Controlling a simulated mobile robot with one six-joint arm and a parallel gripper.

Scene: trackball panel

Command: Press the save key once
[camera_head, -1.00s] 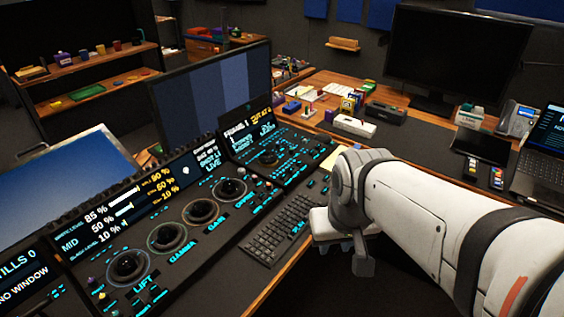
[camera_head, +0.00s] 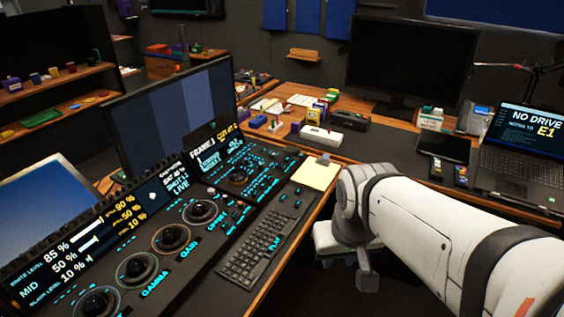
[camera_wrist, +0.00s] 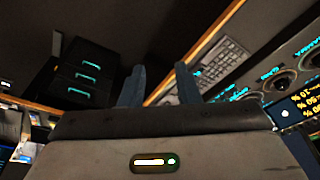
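The trackball panel (camera_head: 135,225) runs across the left half of the head view, with glowing cyan keys, several trackballs and lit readouts. Its right section (camera_head: 238,160) has a smaller trackball among rows of small keys. I cannot read which key is save. In the wrist view part of the panel (camera_wrist: 268,84) shows at the upper right. My gripper (camera_wrist: 158,82) has its two dark fingers apart with nothing between them. It is away from the panel and touches no key. In the head view I cannot make out its fingertips.
A keyboard (camera_head: 262,242) lies along the desk's wooden front edge, with a yellow notepad (camera_head: 317,174) beyond it. It also shows in the wrist view (camera_wrist: 222,62). Monitors (camera_head: 175,95), a laptop (camera_head: 525,140) and small boxes stand around. A black drawer unit (camera_wrist: 85,75) is at left in the wrist view.

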